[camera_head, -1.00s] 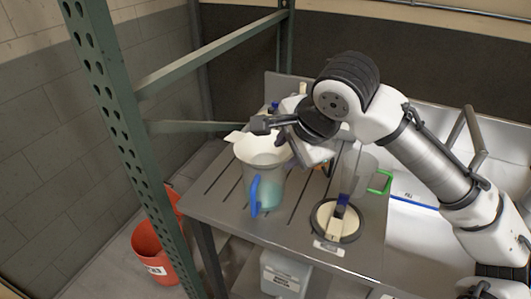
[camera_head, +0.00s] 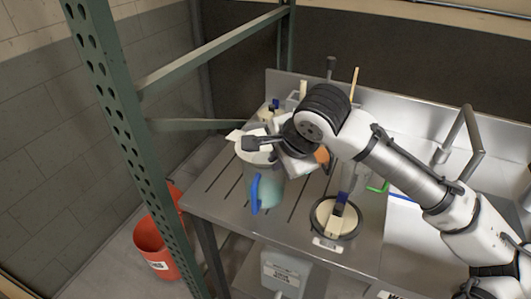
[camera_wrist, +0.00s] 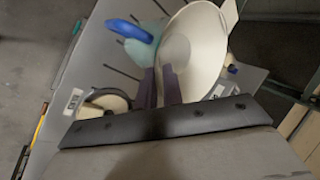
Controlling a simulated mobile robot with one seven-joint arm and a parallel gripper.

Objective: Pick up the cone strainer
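The cone strainer (camera_head: 262,157) is a white cone with a tab on its rim. It sits in the top of a translucent pitcher (camera_head: 266,190) with a blue handle and bluish contents, on the metal counter. My gripper (camera_head: 262,142) is over the strainer's rim and hides part of it. In the wrist view the strainer (camera_wrist: 200,45) shows its wide open mouth. The two dark fingers of my gripper (camera_wrist: 160,86) are a little apart at its near rim, one by the outside and one over the inside. Contact is not clear.
A round container (camera_head: 335,218) with a brush across it stands at the counter's front. A green shelf post (camera_head: 120,130) and beams rise at the left. An orange bucket (camera_head: 157,247) is on the floor. Bottles stand behind the pitcher.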

